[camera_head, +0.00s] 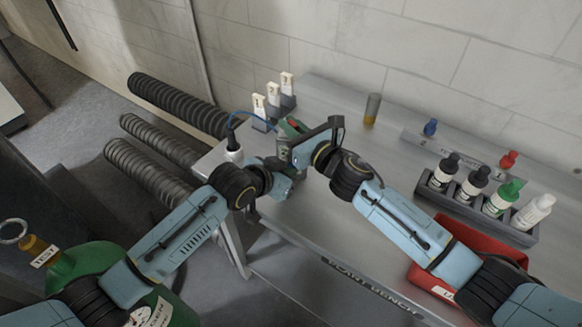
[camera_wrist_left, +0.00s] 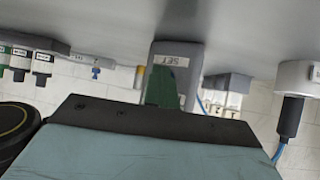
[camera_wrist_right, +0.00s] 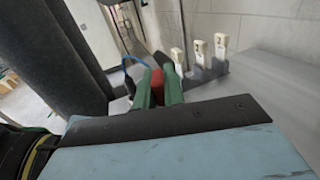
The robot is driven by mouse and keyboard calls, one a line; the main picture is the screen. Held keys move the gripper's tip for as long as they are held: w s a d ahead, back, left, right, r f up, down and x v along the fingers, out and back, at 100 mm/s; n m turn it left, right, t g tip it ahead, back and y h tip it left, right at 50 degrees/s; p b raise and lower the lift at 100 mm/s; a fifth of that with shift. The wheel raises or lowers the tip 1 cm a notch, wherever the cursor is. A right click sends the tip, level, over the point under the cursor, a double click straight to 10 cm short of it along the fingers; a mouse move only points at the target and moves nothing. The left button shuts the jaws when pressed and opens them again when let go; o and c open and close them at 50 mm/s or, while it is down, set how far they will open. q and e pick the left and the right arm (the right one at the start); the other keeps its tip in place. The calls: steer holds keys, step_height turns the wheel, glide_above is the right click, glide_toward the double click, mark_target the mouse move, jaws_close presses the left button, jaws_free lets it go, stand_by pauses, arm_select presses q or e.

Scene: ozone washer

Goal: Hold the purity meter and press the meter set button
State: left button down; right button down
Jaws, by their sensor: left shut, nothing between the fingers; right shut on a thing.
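The purity meter (camera_head: 283,146) is a small grey unit standing upright at the bench's left end. In the left wrist view the meter (camera_wrist_left: 192,62) shows upside down with a SET label (camera_wrist_left: 174,60). My right gripper (camera_head: 297,128) is shut on the red upper part of the meter (camera_wrist_right: 157,86), which shows between its green fingers in the right wrist view. My left gripper (camera_wrist_left: 170,76) is shut and empty, its green fingers in front of the meter's face just by the SET label. Whether they touch it, and the button itself, I cannot tell.
A blue cable runs to a white fitting with a black plug (camera_head: 233,146) left of the meter. Labelled white blocks (camera_head: 273,95) stand behind it. A bottle rack (camera_head: 480,205) and a red case (camera_head: 463,262) are at the right. The bench's middle is mostly clear.

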arm_select(q)
steer(key=shift+s, duration=0.15)
steer(key=shift+s+a, duration=0.15)
steer(key=shift+s, duration=0.6)
steer(key=shift+s+a, duration=0.15)
steer(key=shift+s, duration=1.1)
steer(key=shift+s+a, duration=0.15)
steer(key=shift+s, duration=1.1)
arm_select(e)
steer(key=c, duration=1.4)
jaws_free()
steer(key=shift+s+d, duration=0.1)
